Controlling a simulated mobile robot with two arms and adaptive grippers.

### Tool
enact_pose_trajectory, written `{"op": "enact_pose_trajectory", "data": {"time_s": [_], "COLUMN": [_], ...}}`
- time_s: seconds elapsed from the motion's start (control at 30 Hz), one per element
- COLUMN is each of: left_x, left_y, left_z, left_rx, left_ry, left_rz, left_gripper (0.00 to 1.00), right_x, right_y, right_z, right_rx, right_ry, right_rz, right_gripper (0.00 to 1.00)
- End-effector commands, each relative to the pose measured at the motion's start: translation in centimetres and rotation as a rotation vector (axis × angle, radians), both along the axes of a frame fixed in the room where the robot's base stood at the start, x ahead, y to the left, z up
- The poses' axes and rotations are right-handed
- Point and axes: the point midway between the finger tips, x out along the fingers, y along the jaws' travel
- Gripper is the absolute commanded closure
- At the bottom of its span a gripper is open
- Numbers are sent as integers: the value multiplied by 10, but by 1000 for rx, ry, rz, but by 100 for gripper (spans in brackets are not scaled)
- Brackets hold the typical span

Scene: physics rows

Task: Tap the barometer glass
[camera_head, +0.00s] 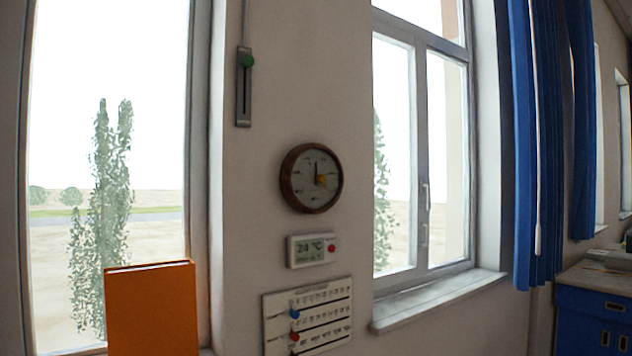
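The barometer (311,178) is a round dial with a brown rim and a pale face, mounted on the wall between the two windows. A dark hand points up on its face, and a yellow-orange mark shows right of the dial's middle. Neither of my grippers shows in the head view, and nothing touches the barometer or hides it.
Below the barometer hang a thermometer display (312,250) with a red button and a white calendar board (307,317). A slider switch (243,87) with a green knob is up left. An orange book (151,308) stands at lower left. Blue curtains (548,140) and a blue cabinet (592,318) are right.

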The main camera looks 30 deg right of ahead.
Motion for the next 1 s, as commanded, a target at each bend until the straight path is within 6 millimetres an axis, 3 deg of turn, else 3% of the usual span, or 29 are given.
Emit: {"op": "enact_pose_trajectory", "data": {"time_s": [0.03, 0.37, 1.0], "left_x": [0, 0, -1], "left_y": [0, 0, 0], "left_z": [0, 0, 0], "left_rx": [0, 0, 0], "left_ry": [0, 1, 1], "left_rz": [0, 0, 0], "left_gripper": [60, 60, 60], "right_x": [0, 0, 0], "right_y": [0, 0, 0], "right_z": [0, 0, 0], "right_rx": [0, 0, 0], "right_ry": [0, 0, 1], "right_rz": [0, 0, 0], "right_gripper": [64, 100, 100]}}
